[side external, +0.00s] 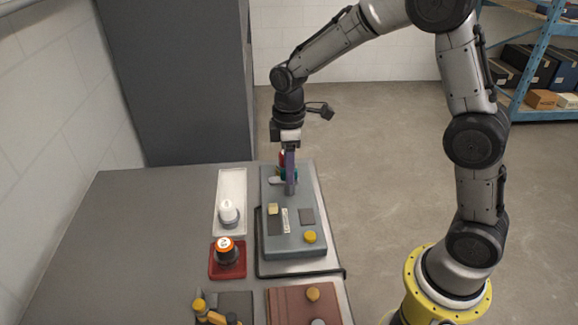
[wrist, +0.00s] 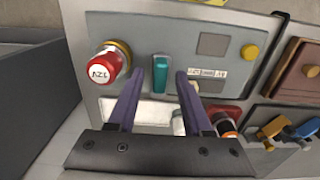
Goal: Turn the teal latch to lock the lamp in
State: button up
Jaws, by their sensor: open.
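The teal latch (wrist: 159,74) is an upright bar on the grey panel (wrist: 140,35) in the wrist view. The red lamp (wrist: 103,67), with a white marked face, sits in a brass ring left of the latch. My gripper (wrist: 157,84) is open, its two purple fingers on either side of the latch; I cannot tell whether they touch it. In the side view my gripper (side external: 290,188) points down at the far end of the panel (side external: 280,242), largely hiding the latch and lamp.
A white tray (side external: 231,180) holds a white lamp (side external: 228,212). A red tray (side external: 214,273) holds an orange-topped dark lamp (side external: 225,250). A yellow knob (side external: 310,237) stands on the panel's near end. A brown panel (side external: 285,302) lies nearer. The table's left side is clear.

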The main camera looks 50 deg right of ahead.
jog(key=shift+c, duration=0.3)
grip_shut()
jog(key=shift+m, duration=0.4)
jog(key=m, duration=0.3)
jog(key=shift+m, duration=0.4)
jog(key=m, duration=1.3)
jog(key=shift+m, duration=0.3)
